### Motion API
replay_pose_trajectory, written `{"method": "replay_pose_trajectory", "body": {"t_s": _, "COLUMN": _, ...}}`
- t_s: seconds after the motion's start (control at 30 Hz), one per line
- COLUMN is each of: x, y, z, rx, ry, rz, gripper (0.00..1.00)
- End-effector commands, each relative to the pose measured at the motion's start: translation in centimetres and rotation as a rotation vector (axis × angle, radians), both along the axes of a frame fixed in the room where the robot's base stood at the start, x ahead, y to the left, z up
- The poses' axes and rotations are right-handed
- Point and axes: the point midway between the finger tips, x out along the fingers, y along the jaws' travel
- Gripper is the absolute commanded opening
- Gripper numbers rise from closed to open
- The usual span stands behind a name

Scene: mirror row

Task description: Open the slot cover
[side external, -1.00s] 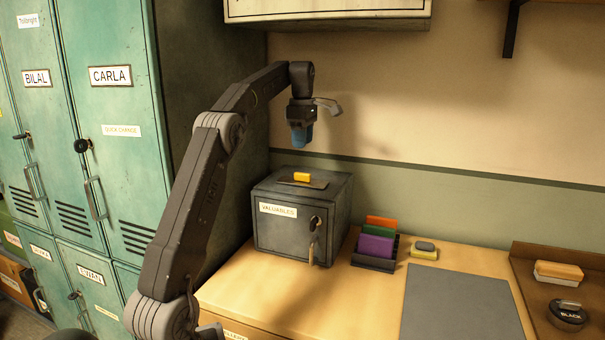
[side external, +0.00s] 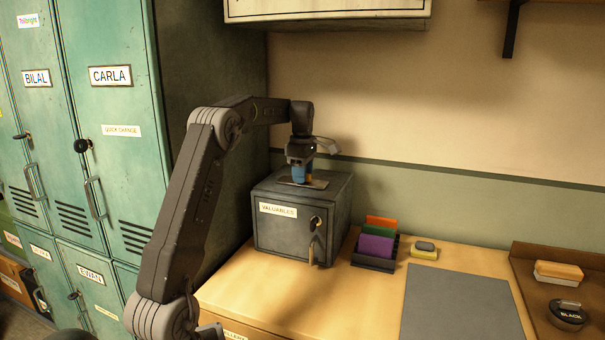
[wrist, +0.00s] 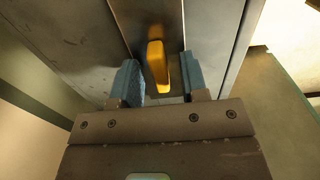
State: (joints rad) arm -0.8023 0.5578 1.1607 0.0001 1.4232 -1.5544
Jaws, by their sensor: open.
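The slot cover is a flat dark plate (wrist: 133,15) with a raised yellow grip (wrist: 158,66), on top of the grey box labelled VALUABLES (side external: 280,235). My gripper (wrist: 160,82) has blue fingertips. It points down over the cover, open, with one finger on each side of the yellow grip. In the wrist view a gap shows between the grip and each finger. In the side view my gripper (side external: 301,176) largely hides the grip, and I cannot tell there how deep the fingers reach around it.
A rack with coloured cards (side external: 376,246) and a yellow-grey sponge (side external: 424,250) stand right of the box. A grey mat (side external: 460,305) lies further right. Green lockers (side external: 115,150) stand left.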

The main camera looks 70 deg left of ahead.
Motion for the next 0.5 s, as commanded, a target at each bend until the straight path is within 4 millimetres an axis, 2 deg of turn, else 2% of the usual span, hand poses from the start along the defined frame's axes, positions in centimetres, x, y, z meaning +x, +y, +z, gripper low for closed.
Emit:
{"method": "replay_pose_trajectory", "body": {"t_s": 0.07, "x": 0.00, "y": 0.00, "z": 0.01, "rx": 0.000, "ry": 0.000, "rz": 0.000, "gripper": 0.36}}
{"method": "replay_pose_trajectory", "body": {"t_s": 0.43, "x": 0.00, "y": 0.00, "z": 0.03, "rx": 0.000, "ry": 0.000, "rz": 0.000, "gripper": 0.00}}
{"method": "replay_pose_trajectory", "body": {"t_s": 0.5, "x": 0.00, "y": 0.00, "z": 0.03, "rx": -0.001, "ry": 0.001, "rz": 0.000, "gripper": 0.00}}
